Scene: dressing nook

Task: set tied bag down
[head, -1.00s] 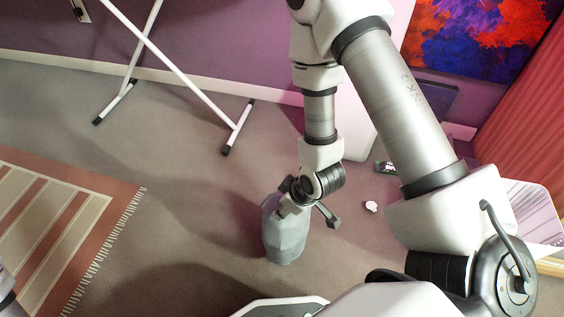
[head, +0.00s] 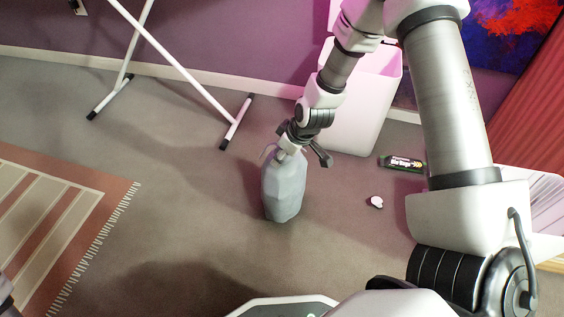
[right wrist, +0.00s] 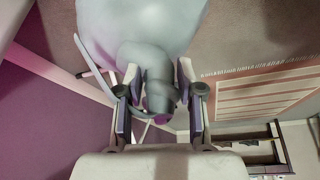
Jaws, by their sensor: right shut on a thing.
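The tied bag (head: 284,190) is grey-blue, faceted and roughly upright in the head view, low over the grey carpet. I cannot tell whether its bottom touches the floor. My right gripper (head: 283,154) is at the bag's top, shut on its tied neck. In the right wrist view the bag (right wrist: 142,25) fills the top, and its narrow neck sits between the two fingers of the right gripper (right wrist: 159,88). A thin loop shows beside the neck. My left gripper is not in view.
A white bin (head: 362,110) with no bag rim showing stands by the wall behind the arm. A dark printed packet (head: 402,163) and a small white crumpled piece (head: 376,202) lie on the carpet at right. A striped rug (head: 60,220) and a white-legged rack (head: 190,70) are at left.

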